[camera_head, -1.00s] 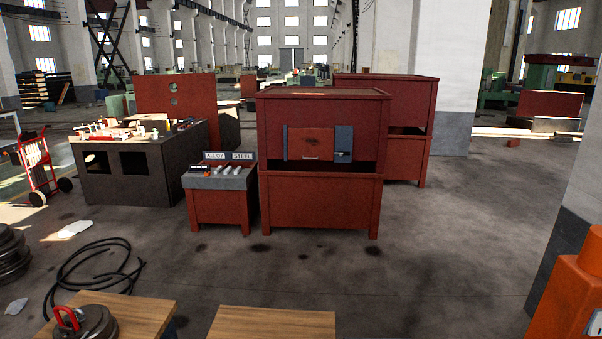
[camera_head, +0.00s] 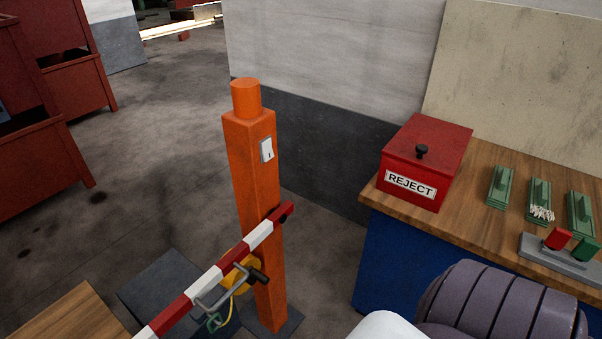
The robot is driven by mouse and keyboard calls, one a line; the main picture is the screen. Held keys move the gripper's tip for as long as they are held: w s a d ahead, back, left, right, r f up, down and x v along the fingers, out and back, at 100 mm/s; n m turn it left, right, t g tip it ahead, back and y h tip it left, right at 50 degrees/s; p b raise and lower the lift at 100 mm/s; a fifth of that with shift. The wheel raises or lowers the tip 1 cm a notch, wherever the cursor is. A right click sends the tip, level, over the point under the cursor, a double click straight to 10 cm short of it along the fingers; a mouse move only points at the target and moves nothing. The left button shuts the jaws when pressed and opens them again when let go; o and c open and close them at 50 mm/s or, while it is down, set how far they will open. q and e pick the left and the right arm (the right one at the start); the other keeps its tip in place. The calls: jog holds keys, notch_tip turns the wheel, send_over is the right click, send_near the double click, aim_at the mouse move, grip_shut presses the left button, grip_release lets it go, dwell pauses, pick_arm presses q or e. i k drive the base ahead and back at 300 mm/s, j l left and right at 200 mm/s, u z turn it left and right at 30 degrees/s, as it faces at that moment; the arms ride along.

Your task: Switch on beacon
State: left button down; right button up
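An orange post (camera_head: 254,190) stands upright on the floor near the middle of the view. A round orange cap, which looks like the beacon (camera_head: 245,98), sits on its top and shows no glow. A white rocker switch (camera_head: 267,149) is on the post's upper right face. Neither of my grippers is in view. Part of my own arm shows at the bottom right.
A red and white barrier bar (camera_head: 215,275) with a metal handle crosses the post's front. A red REJECT box (camera_head: 427,160) sits on a wooden bench (camera_head: 455,225) at right, with green holders (camera_head: 501,187) and red and green handles. Red bins (camera_head: 40,150) stand at left.

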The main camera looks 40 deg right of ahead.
aim_at(267, 152)
jog(key=z, duration=1.1)
